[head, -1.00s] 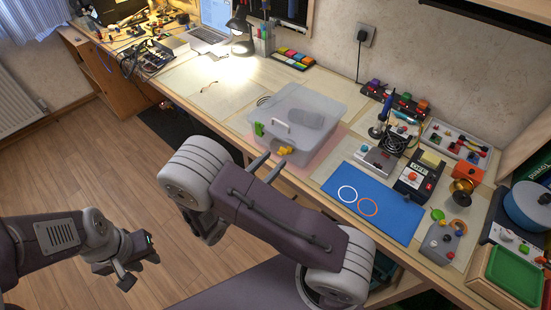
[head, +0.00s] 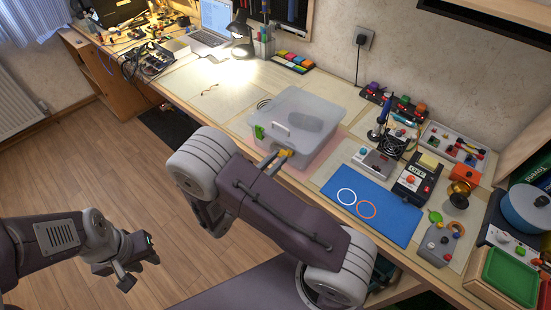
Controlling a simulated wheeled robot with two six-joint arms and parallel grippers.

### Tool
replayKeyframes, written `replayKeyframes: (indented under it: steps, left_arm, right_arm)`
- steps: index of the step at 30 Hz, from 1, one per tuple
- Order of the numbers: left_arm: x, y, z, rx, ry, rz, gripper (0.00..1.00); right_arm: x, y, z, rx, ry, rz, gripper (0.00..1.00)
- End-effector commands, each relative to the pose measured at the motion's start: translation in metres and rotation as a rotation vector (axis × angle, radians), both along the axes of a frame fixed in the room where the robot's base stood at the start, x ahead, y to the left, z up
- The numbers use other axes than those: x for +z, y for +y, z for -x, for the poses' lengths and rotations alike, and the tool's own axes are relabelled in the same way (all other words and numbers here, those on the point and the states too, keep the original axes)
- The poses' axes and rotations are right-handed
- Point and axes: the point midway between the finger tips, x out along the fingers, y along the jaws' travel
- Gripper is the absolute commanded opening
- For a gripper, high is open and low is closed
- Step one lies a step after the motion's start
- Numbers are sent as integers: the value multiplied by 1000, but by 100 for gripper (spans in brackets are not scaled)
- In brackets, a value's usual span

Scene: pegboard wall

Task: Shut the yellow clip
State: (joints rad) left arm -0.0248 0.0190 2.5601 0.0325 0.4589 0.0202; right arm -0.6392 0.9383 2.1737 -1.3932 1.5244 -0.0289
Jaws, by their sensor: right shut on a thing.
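The clear plastic box (head: 300,142) with a whitish lid stands near the front edge of the workbench. Its yellow clip (head: 286,153) is on the side facing me, and a green clip (head: 259,131) is on the left side. My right gripper (head: 276,159) is at the yellow clip, its fingers close together and shut on it. The fingertips partly cover the clip, so its exact angle is hard to tell. My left gripper (head: 139,271) hangs over the floor at the lower left, open and empty, well apart from the box.
A blue mat (head: 372,203) with two rings lies right of the box. Behind it stand a soldering iron station (head: 376,161) and small devices. A lamp (head: 241,30) and laptop (head: 213,22) are at the back left. The bench left of the box is fairly clear.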

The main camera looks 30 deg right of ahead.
Motion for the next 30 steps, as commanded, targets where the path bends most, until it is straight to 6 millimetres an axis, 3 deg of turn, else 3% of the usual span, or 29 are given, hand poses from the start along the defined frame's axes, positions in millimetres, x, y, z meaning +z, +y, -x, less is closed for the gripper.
replayKeyframes:
  steps: [1, 9, 15, 30]
  left_arm:
    - [15, 0, 0, 0, 0, 0, 30]
    - [68, 0, 0, 0, 0, 0, 30]
    - [100, 0, 0, 0, 0, 0, 30]
    - [142, 0, 0, 0, 0, 0, 30]
  right_arm:
    - [10, -1, 0, -1, 12, -23, 0]
    - [27, -10, -5, -2, 104, -212, 0]
    - [34, -20, -10, -3, 183, -376, 0]
    - [39, -40, -20, -1, 334, -675, 0]
